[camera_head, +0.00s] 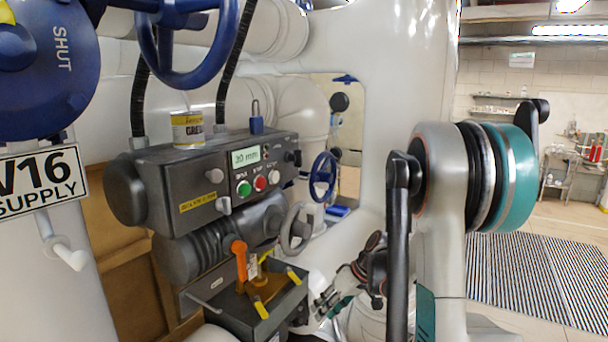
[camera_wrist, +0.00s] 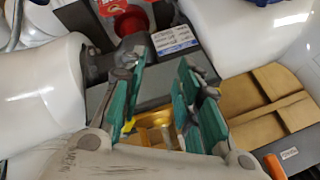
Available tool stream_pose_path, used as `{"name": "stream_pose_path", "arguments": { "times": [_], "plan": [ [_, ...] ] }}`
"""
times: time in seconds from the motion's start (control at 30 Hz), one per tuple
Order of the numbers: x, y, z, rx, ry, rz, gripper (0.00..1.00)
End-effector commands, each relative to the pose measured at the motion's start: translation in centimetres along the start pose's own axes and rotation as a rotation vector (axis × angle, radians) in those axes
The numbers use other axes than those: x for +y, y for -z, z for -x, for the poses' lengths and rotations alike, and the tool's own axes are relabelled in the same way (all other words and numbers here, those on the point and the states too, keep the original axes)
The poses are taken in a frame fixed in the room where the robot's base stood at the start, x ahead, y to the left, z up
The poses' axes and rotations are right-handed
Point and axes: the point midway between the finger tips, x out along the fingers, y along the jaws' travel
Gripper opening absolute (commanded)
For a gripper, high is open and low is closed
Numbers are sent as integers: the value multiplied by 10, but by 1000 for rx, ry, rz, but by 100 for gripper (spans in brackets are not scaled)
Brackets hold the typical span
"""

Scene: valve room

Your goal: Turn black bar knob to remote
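A dark grey actuator box (camera_head: 215,170) stands at the middle left, with a small display, green, red and white buttons and several knobs on its front. A small black knob (camera_head: 293,157) shows at its right end. I cannot tell for sure whether this is the black bar knob, or read any remote marking. My gripper (camera_head: 326,304) is low, to the right of and below the box, apart from it. In the wrist view my gripper (camera_wrist: 166,78) is open, its teal fingers spread with nothing held between them.
An open dark tray (camera_head: 225,312) with yellow handles and an orange-handled tool (camera_head: 240,258) lies below the box. A grey handwheel (camera_head: 297,228) juts out near my arm. A yellow can (camera_head: 187,130) and a blue padlock (camera_head: 256,121) stand on the box.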

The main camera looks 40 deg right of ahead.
Motion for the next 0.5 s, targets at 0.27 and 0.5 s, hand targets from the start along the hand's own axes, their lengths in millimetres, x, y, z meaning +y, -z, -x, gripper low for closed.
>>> {"name": "stream_pose_path", "arguments": {
  "times": [0.27,0.5],
  "plan": [
    [-50,65,117,325,145,201,30],
    [-81,113,226,636,175,367,30]
  ]
}}
